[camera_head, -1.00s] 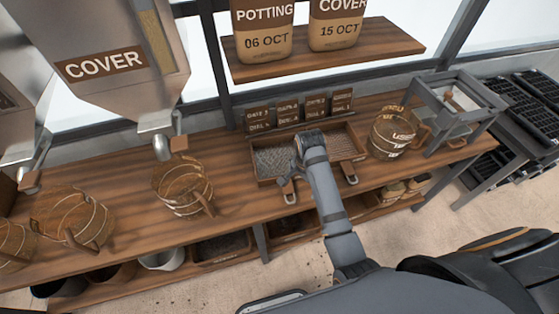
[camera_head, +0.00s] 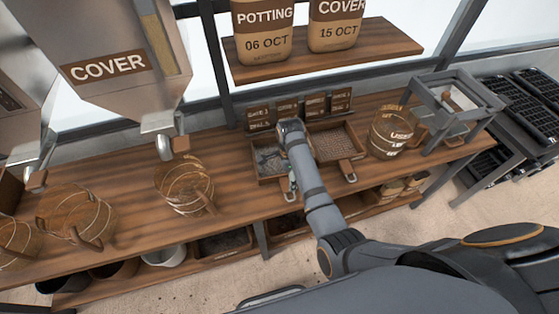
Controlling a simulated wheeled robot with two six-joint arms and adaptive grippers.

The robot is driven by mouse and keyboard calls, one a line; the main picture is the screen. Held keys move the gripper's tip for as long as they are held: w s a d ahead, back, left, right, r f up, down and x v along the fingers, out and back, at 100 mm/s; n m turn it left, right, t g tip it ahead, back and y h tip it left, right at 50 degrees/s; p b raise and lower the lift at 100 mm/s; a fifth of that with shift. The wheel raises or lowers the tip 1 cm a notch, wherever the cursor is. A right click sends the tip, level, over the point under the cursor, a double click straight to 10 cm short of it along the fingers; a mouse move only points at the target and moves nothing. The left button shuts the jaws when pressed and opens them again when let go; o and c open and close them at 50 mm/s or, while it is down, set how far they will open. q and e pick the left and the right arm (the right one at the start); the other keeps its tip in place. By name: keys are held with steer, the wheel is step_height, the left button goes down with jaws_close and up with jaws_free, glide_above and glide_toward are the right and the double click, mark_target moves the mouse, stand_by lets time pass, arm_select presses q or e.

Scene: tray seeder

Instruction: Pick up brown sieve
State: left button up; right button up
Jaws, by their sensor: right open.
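Two shallow wooden-framed sieves with short handles lie side by side on the bench. The one with the brownish floor, the brown sieve (camera_head: 333,145), is on the right. The greyer sieve (camera_head: 262,172) is on the left, partly hidden by my right arm. My right gripper (camera_head: 280,171) is open over the greyer sieve, near its handle; its wrist hides part of the fingers. Nothing shows between the fingers. I cannot tell if it touches the sieve. The brown sieve is to the right of my wrist, with no gripper on it. My left gripper is out of view.
Small label cards (camera_head: 287,109) stand behind the sieves. A wooden bucket (camera_head: 391,132) and a grey metal frame (camera_head: 452,98) stand to the right. Another bucket (camera_head: 184,187) stands left, under a metal hopper (camera_head: 122,70). Bare bench (camera_head: 228,183) lies between that bucket and the sieves.

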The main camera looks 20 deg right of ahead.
mark_target(287, 183)
step_height(287, 183, down, 4)
steer(key=shift+w+a+f, duration=0.1)
steer(key=shift+a, duration=0.05)
steer(key=c, duration=1.2)
steer(key=shift+p, duration=0.3)
steer(key=shift+c, duration=0.9)
steer(key=shift+r, duration=0.2)
